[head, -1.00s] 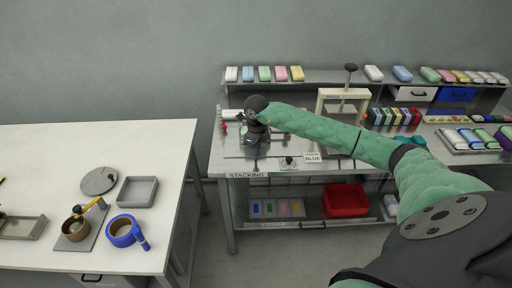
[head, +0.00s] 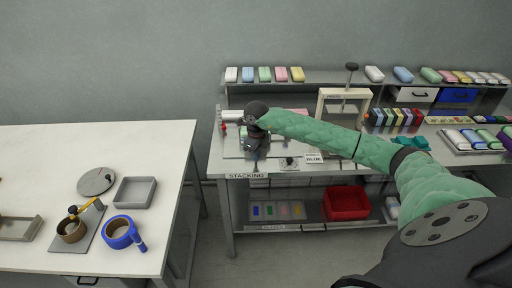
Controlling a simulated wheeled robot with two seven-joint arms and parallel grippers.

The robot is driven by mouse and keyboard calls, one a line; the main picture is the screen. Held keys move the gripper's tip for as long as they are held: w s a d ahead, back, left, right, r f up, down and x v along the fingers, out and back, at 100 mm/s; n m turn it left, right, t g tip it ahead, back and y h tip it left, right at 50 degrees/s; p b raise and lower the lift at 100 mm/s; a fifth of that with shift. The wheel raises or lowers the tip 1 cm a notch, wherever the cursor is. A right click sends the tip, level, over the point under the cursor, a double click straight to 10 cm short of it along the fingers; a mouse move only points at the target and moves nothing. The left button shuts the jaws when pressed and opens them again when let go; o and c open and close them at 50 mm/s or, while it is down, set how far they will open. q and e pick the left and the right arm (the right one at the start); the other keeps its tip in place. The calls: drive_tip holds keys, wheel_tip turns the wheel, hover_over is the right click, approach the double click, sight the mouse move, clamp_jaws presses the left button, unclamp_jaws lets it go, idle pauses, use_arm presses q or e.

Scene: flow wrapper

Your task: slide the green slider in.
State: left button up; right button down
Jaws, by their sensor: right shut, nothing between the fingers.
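My right arm reaches in from the right, and its gripper (head: 255,150) points down over the left part of the workbench, above the plate behind the STACKING label (head: 247,176). The gripper is small and dark here; it looks shut, with nothing seen in it. I cannot make out a green slider; the arm and gripper cover part of the bench where small fittings sit. A small dark knob on a light plate (head: 289,163) shows just right of the gripper. My left gripper is not in view.
A press frame (head: 322,105) stands behind my forearm. A shelf above holds several coloured blocks (head: 264,74). A red bin (head: 347,203) sits on the lower shelf.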

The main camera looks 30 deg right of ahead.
drive_tip(key=shift+w+d+b, duration=0.4)
drive_tip(key=shift+w, duration=0.3)
drive_tip(key=shift+w+d+b, duration=0.45)
drive_tip(key=shift+w, duration=0.2)
drive_tip(key=shift+w+d+b, duration=0.4)
drive_tip(key=shift+w, duration=0.3)
drive_tip(key=shift+w+d+r+b, duration=0.15)
drive_tip(key=shift+w+d+b, duration=0.05)
drive_tip(key=shift+b, duration=0.15)
idle(0.6)
drive_tip(key=shift+w+r, duration=0.1)
drive_tip(key=shift+r, duration=0.05)
idle(0.4)
idle(0.4)
drive_tip(key=shift+s+a+f, duration=0.2)
drive_tip(key=shift+s+a, duration=0.1)
drive_tip(key=shift+s, duration=0.25)
drive_tip(key=shift+a+r+p, duration=0.1)
drive_tip(key=shift+r+p, duration=1)
drive_tip(key=shift+r, duration=2.75)
